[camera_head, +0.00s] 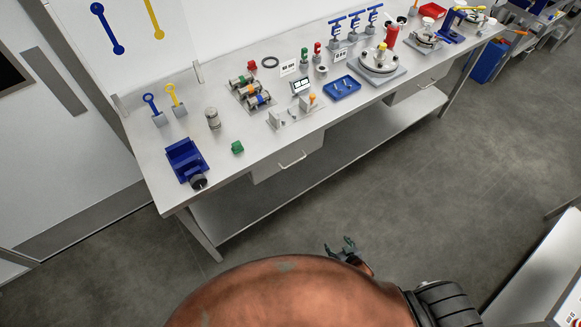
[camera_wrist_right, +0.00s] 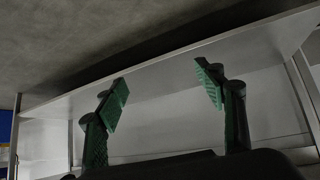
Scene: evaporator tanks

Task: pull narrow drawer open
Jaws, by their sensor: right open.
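Two drawers show under the workbench top in the head view. One drawer (camera_head: 287,164) is at the left with a bar handle (camera_head: 292,161). The other drawer (camera_head: 418,83) is further right with its own handle (camera_head: 407,85). Both look shut; I cannot tell for sure which is the narrow one. My right gripper (camera_head: 341,247) is open and empty, in front of the bench and apart from both handles. Its two green fingers stand wide apart in the right wrist view (camera_wrist_right: 163,84), with no handle between them. My left gripper is not in view.
The workbench (camera_head: 225,165) carries a blue vise (camera_head: 184,160), a blue tray (camera_head: 342,88), valves and fittings. A lower shelf (camera_head: 270,194) runs beneath it. The grey floor (camera_head: 430,200) before the bench is clear. Another light table (camera_head: 545,275) stands at lower right.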

